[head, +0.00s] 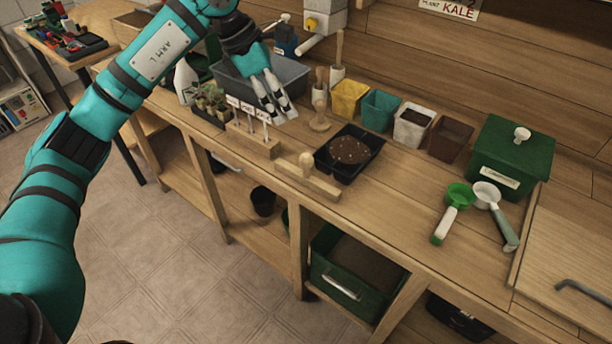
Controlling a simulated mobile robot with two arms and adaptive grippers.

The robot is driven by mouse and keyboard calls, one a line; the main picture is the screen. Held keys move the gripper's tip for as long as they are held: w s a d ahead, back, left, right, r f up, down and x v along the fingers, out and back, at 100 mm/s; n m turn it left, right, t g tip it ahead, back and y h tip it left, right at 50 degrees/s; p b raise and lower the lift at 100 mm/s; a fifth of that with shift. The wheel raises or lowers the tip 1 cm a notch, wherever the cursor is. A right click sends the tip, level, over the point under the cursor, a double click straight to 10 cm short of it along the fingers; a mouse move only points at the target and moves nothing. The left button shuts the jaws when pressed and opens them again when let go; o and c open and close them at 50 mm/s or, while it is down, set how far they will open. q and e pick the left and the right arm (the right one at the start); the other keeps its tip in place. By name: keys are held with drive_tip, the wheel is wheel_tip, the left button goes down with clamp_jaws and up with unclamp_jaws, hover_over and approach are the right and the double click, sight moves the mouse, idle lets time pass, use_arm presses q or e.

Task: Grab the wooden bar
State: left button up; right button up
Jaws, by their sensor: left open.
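The wooden bar (322,187) lies at the front edge of the bench, with a short upright wooden grip on top. It sits just in front of a black tray of soil (373,170). My left gripper (277,112) is open and empty. In the picture its fingers point down, above and to the left of the bar and apart from it. The fingers overlap the grey bin and hang near the labels in a wooden block (252,140). My right gripper is not in view.
Small seedlings (210,97) stand left of the block. A wooden dibber (320,108) stands behind the bar. Several coloured pots (380,109) line the back. A green lidded box (508,150) and two scoops (455,197) are at right. Bench right of the tray is clear.

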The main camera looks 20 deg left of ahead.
sight(304, 156)
use_arm(q)
drive_tip(key=shift+y, duration=0.3)
drive_tip(key=p+x, duration=0.1)
drive_tip(key=x, duration=0.6)
drive_tip(key=p+x, duration=0.1)
drive_tip(key=x, duration=0.3)
drive_tip(key=shift+a+f+p, duration=0.25)
drive_tip(key=shift+f+p, duration=0.05)
drive_tip(key=f+p, duration=0.1)
drive_tip(key=f, duration=0.1)
drive_tip(key=d+f+p, duration=0.1)
drive_tip(key=f, duration=0.1)
drive_tip(key=shift+s+d+f, duration=0.1)
drive_tip(key=shift+s+f, duration=0.05)
drive_tip(key=shift+f, duration=0.1)
drive_tip(key=shift+d+f, duration=0.15)
drive_tip(key=shift+f, duration=0.3)
clamp_jaws()
